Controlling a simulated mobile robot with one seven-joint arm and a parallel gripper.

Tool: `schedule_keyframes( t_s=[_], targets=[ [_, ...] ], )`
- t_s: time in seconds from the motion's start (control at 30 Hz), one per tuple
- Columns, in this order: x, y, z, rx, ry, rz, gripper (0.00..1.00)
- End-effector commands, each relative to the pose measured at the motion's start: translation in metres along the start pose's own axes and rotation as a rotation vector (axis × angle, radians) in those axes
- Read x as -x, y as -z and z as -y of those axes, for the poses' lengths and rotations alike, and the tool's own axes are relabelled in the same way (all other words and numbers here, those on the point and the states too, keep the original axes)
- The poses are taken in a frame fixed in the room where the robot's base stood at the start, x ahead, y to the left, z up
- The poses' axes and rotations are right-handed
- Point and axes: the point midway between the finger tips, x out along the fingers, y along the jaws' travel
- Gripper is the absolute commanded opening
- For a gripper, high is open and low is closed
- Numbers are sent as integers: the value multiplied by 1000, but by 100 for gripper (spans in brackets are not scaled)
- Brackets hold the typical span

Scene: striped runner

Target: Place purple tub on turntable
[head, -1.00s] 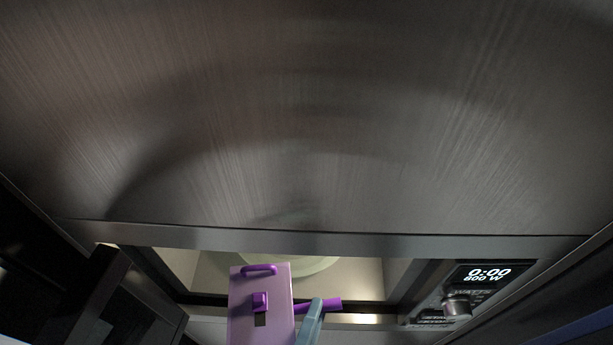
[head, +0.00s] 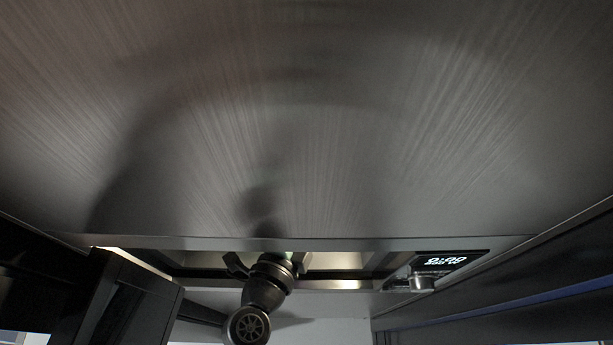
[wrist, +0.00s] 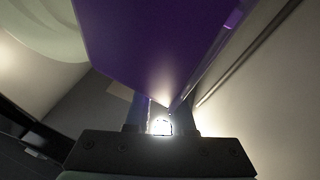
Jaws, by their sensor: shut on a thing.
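The purple tub (wrist: 160,45) fills the upper middle of the wrist view, close to the camera. My gripper (wrist: 163,108) is shut on it; the fingers meet the tub's near lower end. The pale round turntable (wrist: 45,30) shows at the upper left of the wrist view, partly cut off by the frame and the tub. The tub looks beside or over its edge; I cannot tell if they touch. In the head view my arm reaches into the microwave opening, and its wrist hides the tub and most of the turntable.
The microwave (head: 185,240) has a narrow opening below a wide steel face. Its display and knob (head: 421,282) are right of the opening. A dark open door (head: 115,300) stands at the left. In the wrist view, a pale cavity wall (wrist: 270,80) is close on the right.

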Motion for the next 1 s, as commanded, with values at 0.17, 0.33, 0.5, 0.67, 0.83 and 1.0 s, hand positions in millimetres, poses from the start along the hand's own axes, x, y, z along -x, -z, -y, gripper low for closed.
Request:
schedule_keyframes(
  t_s=[0.17,0.33,0.5,0.67,0.83,1.0],
  targets=[
    [-34,-11,15,-3,6,0,0],
    [-55,-19,21,-3,5,1,0],
    [-71,-24,25,-3,5,1,0],
    [-77,-29,12,0,1,0,0],
    [-80,-32,-2,-2,2,0,0],
    [-83,-35,-15,-1,2,1,0]
  ],
)
